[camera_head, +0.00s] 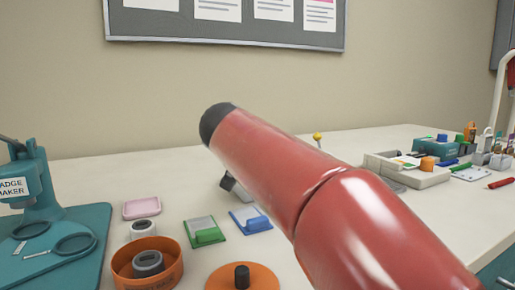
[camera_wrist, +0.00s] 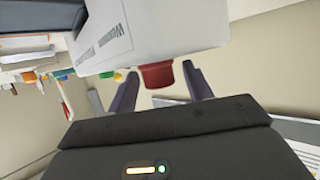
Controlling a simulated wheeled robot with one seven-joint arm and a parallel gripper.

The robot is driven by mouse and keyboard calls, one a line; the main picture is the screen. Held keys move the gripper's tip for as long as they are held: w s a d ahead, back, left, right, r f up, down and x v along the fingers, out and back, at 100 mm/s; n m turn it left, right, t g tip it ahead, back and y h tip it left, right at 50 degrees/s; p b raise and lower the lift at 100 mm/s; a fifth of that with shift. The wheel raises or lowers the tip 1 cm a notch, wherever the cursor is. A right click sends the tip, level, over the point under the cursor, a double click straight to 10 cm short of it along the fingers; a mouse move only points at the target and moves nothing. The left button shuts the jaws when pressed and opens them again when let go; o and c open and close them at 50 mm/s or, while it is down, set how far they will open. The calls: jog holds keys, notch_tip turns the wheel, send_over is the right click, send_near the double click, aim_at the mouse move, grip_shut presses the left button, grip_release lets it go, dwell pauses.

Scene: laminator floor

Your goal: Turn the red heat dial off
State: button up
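In the wrist view the red heat dial (camera_wrist: 157,74) sticks out from a white machine body (camera_wrist: 150,35) with dark printed text on its face. My gripper (camera_wrist: 160,84) is open, with one dark finger on each side of the dial. A gap shows between each finger and the dial, wider on the right, so I see no grip. The dial's pointer and any markings cannot be made out. In the head view my red arm crosses the middle and hides the dial and the machine.
In the head view, a teal badge maker (camera_head: 40,215) stands at the left of the white table (camera_head: 110,180). Orange round dish (camera_head: 172,275), green pad (camera_head: 204,231) and blue pad (camera_head: 250,219) lie near the arm. A grey-white tray (camera_head: 425,178) and small tools crowd the right.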

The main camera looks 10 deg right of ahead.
jog(key=c, duration=0.8)
jog(key=shift+c, duration=0.2)
